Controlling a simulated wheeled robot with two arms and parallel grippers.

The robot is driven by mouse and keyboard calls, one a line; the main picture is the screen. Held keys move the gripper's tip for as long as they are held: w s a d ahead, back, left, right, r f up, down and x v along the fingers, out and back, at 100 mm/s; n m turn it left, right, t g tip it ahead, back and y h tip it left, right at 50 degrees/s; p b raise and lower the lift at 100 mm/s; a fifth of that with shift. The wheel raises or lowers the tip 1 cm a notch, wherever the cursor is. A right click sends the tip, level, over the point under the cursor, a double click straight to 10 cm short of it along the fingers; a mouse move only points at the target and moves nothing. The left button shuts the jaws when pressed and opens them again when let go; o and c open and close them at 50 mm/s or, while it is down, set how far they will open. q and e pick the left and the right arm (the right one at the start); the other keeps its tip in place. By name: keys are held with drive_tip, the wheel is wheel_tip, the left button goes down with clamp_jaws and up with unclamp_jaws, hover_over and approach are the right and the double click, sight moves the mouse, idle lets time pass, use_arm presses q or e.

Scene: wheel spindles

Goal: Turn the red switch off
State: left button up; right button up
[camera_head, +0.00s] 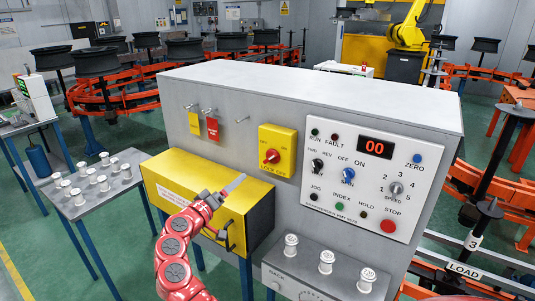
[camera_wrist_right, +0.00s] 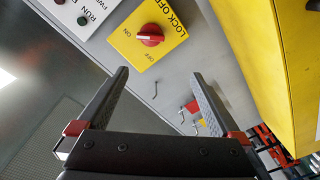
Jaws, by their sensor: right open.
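The red switch (camera_head: 270,156) is a round red knob on a yellow lock-off plate (camera_head: 283,136) on the grey cabinet front. It also shows in the right wrist view as a red knob (camera_wrist_right: 151,35) with a pale mark, beside the words ON and OFF. I cannot tell for sure which word it points at. My right gripper (camera_head: 238,183) is below and left of the switch in the head view, in front of the cabinet. In the wrist view its fingers (camera_wrist_right: 160,78) are spread and empty, apart from the knob. My left gripper is not in view.
A yellow box (camera_head: 185,168) juts out below and left of the switch. Hooks with a red tag (camera_head: 213,128) hang left of it. The control panel (camera_head: 372,178) is on its right. White spindle parts stand on a ledge (camera_head: 285,265) and a side table (camera_head: 95,205).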

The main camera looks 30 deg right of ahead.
drive_tip(key=s+r, duration=0.1)
drive_tip(key=m+g+p, duration=0.1)
drive_tip(key=p, duration=0.3)
approach(268, 159)
drive_tip(key=d, duration=0.1)
drive_tip(key=x, duration=0.7)
drive_tip(key=shift+w+d+f, duration=0.1)
drive_tip(key=shift+w, duration=0.1)
drive_tip(key=shift+w+d+b, duration=0.3)
drive_tip(key=shift+w+d, duration=0.05)
drive_tip(key=shift+d, duration=0.2)
drive_tip(key=c, duration=1.2)
